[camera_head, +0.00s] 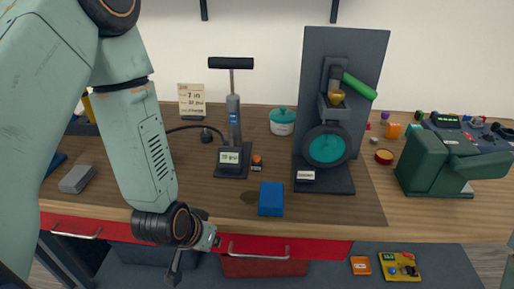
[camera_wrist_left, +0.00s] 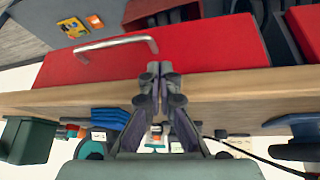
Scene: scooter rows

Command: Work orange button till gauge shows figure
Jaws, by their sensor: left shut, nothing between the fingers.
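The orange button (camera_head: 257,160) sits on a small dark block on the table, just right of the floor pump's base. The pump (camera_head: 233,115) stands upright with its black handle at the top. Its gauge (camera_head: 230,157) is a pale display at the foot, with figures too small to read surely. My left gripper (camera_head: 176,271) hangs low in front of the table's edge, by the red drawer, well apart from the button. In the left wrist view its fingers (camera_wrist_left: 160,72) are together and empty. My right gripper is not in view.
A card with figures (camera_head: 191,102) stands behind the pump.

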